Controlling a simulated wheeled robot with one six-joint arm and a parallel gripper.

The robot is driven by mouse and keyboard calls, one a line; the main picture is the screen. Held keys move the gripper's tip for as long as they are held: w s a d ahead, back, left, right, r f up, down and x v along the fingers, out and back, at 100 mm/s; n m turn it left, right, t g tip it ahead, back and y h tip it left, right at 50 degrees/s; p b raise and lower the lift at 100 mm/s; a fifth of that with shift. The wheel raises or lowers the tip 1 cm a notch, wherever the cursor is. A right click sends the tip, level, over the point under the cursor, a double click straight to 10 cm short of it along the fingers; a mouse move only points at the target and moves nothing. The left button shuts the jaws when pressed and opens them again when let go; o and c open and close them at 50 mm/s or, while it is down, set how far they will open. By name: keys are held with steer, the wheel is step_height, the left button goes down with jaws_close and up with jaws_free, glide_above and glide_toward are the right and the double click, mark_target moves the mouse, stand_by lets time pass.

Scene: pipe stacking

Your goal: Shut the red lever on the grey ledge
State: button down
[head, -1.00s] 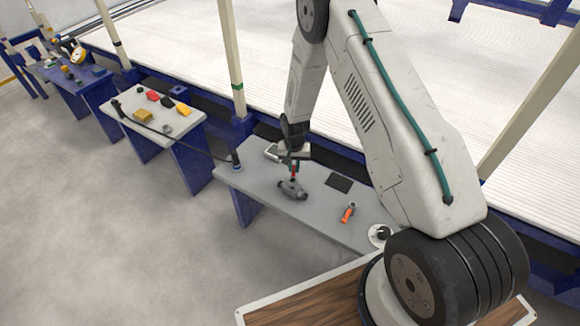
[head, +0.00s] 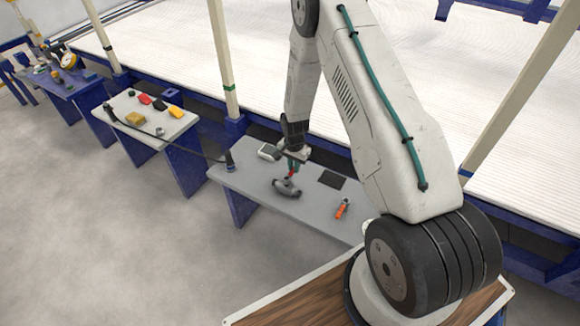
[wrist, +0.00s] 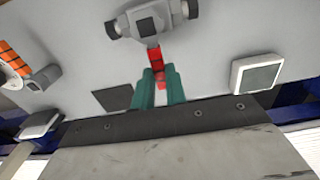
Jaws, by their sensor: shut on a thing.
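The grey valve (head: 286,188) lies on the grey ledge (head: 308,207), with its red lever (head: 292,174) pointing toward my gripper (head: 293,163). In the wrist view the valve body (wrist: 122,27) is at the top, and the red lever (wrist: 155,58) runs down from it between the teal fingers. My gripper (wrist: 158,75) is shut on the lever's free end, which is partly hidden by the fingers. The lever stands out across the valve body, not along it.
A white box with a screen (head: 268,152) stands left of my gripper. A dark flat pad (head: 333,179) and an orange-handled tool (head: 342,208) lie to the right. A black cable ends at a fitting (head: 230,161) on the ledge's left end.

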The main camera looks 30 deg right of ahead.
steer(key=shift+w+d, duration=0.1)
steer(key=c, duration=1.4)
jaws_free()
steer(key=shift+c, duration=0.2)
steer(key=shift+r, duration=0.35)
step_height(320, 180, up, 7)
steer(key=shift+r, duration=0.1)
